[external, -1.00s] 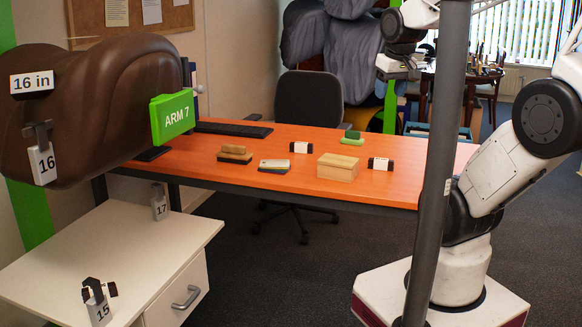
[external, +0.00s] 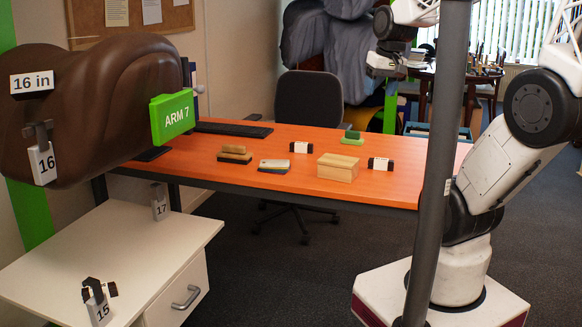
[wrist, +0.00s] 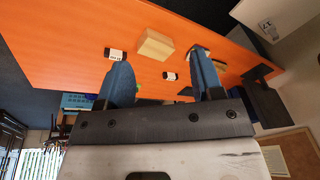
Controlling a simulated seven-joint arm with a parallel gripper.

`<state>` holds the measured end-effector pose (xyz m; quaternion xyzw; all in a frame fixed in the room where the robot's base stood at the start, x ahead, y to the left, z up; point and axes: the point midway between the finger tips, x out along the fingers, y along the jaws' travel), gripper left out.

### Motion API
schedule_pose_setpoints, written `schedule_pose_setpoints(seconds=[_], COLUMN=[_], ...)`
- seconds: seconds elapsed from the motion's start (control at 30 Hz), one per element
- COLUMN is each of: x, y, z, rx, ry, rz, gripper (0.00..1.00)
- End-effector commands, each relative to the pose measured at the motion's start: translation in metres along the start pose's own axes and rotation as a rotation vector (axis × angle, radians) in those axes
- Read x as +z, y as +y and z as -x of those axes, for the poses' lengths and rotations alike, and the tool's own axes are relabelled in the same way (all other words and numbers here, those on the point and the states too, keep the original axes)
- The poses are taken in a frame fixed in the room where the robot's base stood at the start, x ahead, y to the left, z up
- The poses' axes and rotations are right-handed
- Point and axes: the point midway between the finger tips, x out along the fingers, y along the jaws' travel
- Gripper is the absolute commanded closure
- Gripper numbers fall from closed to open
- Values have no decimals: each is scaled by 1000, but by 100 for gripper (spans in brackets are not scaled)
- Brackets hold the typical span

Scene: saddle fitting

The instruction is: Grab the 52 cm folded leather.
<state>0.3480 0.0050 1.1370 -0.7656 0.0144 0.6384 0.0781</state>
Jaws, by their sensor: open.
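Two dark rolls with white labels lie on the orange desk, and they look like folded leather. One roll (external: 381,164) is right of a wooden block, and the other roll (external: 301,147) is farther back and left. In the wrist view the right roll (wrist: 116,54) and the left roll (wrist: 170,76) both show. The label writing is too small to read, so I cannot tell which is 52 cm. My gripper (wrist: 160,57) is open and empty, its blue fingers apart. In the external view my gripper (external: 387,67) hangs high above the desk's far right side, away from both rolls.
On the orange desk (external: 240,184) stand a wooden block (external: 338,168), a brush (external: 235,154), a grey-topped block (external: 274,166), a green item (external: 352,137) and a keyboard (external: 233,129). A brown saddle form (external: 110,95) is at left. A dark pole (external: 436,180) crosses the view.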

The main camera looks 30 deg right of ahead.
Motion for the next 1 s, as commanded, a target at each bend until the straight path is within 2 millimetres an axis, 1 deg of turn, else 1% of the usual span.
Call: schedule_pose_setpoints(seconds=[0.03, 0.23, 0.53, 0.87, 1.0], x=[-8, -45, -103, -170, -199], y=[-2, -14, -28, -35, -36], z=[-4, -16, -41, -77, -96], rx=[-18, -108, -237, -373, -428], ry=[-16, -74, -161, -258, -298], rz=[-30, -170, -390, -640, -747], gripper=[39, 39, 39, 39, 39])
